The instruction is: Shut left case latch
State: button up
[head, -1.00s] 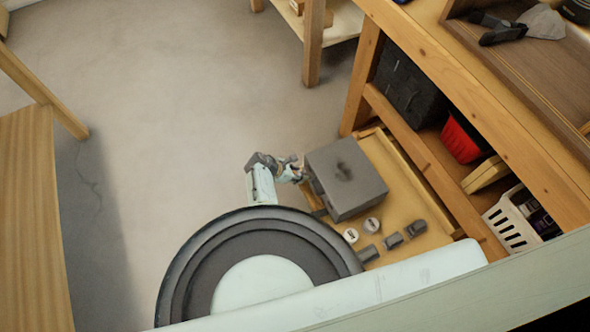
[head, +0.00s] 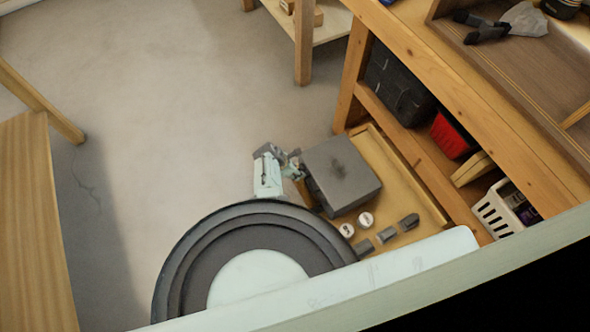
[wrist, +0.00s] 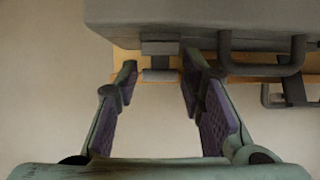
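The grey case (head: 341,174) sits closed on the low wooden shelf board in the head view. In the wrist view its front side (wrist: 190,22) fills the top. A small grey latch (wrist: 160,62) hangs on that side, left of the case handle (wrist: 262,62). Whether the latch is fastened cannot be told. A second latch (wrist: 292,92) shows at the right edge. My gripper (wrist: 158,85) is open, its two purple-padded fingers on either side of the first latch, with nothing clearly held. In the head view my gripper (head: 291,165) is beside the case's left side.
Two white round pieces (head: 357,224) and several small grey blocks (head: 386,235) lie on the wooden board (head: 415,195) near the case. A bench (head: 470,75) with a black box (head: 398,85), red bin (head: 452,135) and white basket (head: 497,212) stands right.

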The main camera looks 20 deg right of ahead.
jog(key=o, duration=0.4)
jog(key=v, duration=1.2)
dwell(0.6)
